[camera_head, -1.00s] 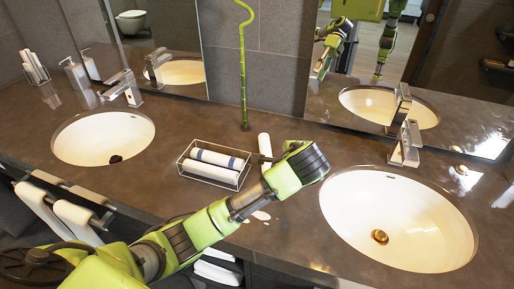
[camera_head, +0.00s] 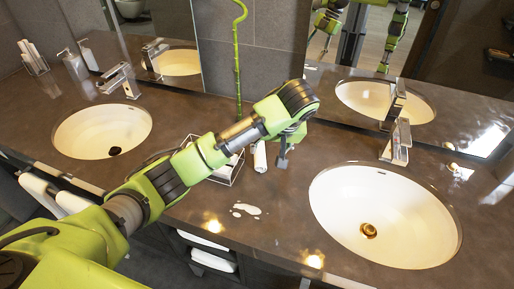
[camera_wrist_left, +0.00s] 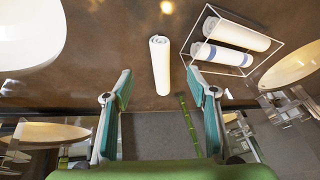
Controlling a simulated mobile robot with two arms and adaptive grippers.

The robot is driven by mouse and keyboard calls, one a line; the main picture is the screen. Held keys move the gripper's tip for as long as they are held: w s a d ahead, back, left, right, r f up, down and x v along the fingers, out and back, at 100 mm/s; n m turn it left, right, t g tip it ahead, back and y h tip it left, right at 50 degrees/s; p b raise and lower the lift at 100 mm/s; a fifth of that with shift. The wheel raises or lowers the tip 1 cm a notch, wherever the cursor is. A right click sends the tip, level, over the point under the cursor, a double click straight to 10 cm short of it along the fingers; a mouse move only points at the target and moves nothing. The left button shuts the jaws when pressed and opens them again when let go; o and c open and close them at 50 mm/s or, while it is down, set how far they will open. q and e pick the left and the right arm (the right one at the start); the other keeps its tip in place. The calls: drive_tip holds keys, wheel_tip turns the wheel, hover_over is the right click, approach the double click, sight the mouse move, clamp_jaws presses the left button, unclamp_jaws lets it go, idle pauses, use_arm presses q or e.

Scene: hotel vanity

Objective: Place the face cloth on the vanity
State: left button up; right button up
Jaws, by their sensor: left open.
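A white rolled face cloth (camera_head: 260,157) stands or lies on the dark vanity (camera_head: 300,195) just right of the wire basket (camera_head: 224,178); the head view does not make its pose clear. In the left wrist view the roll (camera_wrist_left: 160,65) lies apart from the basket, just beyond and between my fingers. My left gripper (camera_head: 282,158) is open and empty, close to the roll on its right in the head view. It also shows in the wrist view (camera_wrist_left: 157,82). My right gripper is not in view.
The basket holds rolled cloths (camera_wrist_left: 237,35), one blue-striped (camera_wrist_left: 222,57). A green bamboo stalk (camera_head: 239,60) rises behind. Sinks lie left (camera_head: 100,130) and right (camera_head: 385,215), with faucets (camera_head: 397,143). The mirror stands behind. The counter front is clear apart from a white patch (camera_head: 246,209).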

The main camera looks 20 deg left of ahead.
sight(261, 161)
use_arm(q)
drive_tip(key=p+x, duration=0.1)
drive_tip(key=x, duration=0.5)
drive_tip(key=shift+a+f, duration=0.15)
drive_tip(key=shift+f, duration=0.05)
drive_tip(key=p+x, duration=0.2)
drive_tip(key=x, duration=0.2)
drive_tip(key=shift+s+f, duration=0.1)
drive_tip(key=shift+s, duration=0.05)
drive_tip(key=shift+a+f, duration=0.2)
drive_tip(key=shift+f, duration=0.4)
drive_tip(key=c, duration=1.2)
drive_tip(key=shift+r, duration=0.1)
